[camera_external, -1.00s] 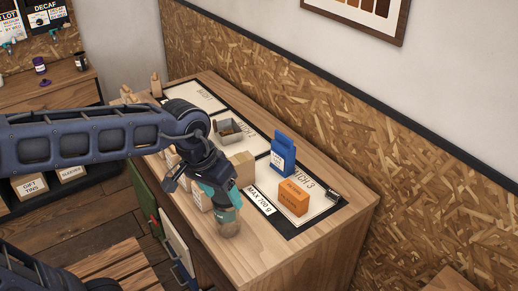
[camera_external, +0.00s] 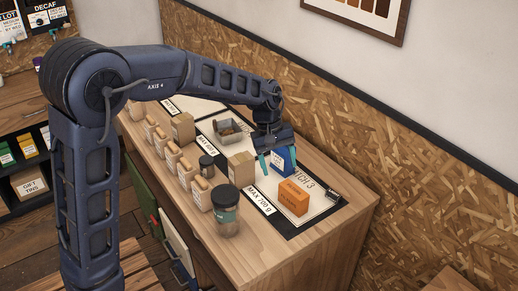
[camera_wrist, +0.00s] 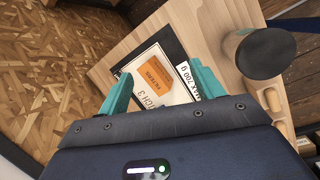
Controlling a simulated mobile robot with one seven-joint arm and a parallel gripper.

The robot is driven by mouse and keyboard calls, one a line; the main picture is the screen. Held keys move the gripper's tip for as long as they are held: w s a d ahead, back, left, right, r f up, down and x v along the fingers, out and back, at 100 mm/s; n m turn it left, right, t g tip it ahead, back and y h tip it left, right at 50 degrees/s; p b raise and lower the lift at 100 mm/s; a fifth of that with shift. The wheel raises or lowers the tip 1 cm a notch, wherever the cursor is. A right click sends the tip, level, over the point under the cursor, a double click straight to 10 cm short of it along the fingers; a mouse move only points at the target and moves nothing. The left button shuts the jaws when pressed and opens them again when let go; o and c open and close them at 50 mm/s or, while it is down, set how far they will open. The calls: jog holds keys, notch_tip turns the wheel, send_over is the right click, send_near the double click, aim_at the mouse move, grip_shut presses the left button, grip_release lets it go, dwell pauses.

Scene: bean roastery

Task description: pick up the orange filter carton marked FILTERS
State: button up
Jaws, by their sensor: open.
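The orange filter carton (camera_external: 293,197) lies on the white BATCH 3 panel of the black-edged mat near the counter's right end. In the wrist view the carton (camera_wrist: 154,60) shows its FILTERS lettering, beyond and between my teal fingers. Whether a finger touches the blue bag cannot be told.
A dark-lidded jar (camera_external: 226,210) stands at the counter's front edge. A kraft box (camera_external: 241,168) stands left of the blue bag. A small dark object (camera_external: 334,196) lies right of the carton. Several kraft bags line the front; a metal tin (camera_external: 228,131) sits farther back.

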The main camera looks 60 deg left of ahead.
aim_at(289, 186)
jog(key=w+a+f+n, duration=0.1)
jog(key=w+a+f, duration=0.1)
jog(key=w+f, duration=0.1)
jog(key=w+a+f+n+h, duration=0.1)
jog(key=w+a+f+n, duration=0.1)
jog(key=f, duration=0.3)
jog(key=w+a+f+n, duration=0.2)
jog(key=w+a+f, duration=0.2)
jog(key=shift+f+g, duration=0.25)
jog(key=shift+g, duration=0.05)
jog(key=shift+w+a+f+h, duration=0.15)
jog(key=shift+w+f+h, duration=0.15)
jog(key=shift+f, duration=0.2)
jog(key=x, duration=0.5)
jog(key=shift+f, duration=0.25)
jog(key=shift+d+x, duration=0.2)
jog(key=shift+x, duration=1.1)
jog(key=shift+d+x, duration=0.2)
jog(key=shift+x, duration=1.15)
jog(key=shift+w+r, duration=0.2)
jog(key=shift+r, duration=0.05)
jog(key=c, duration=1.1)
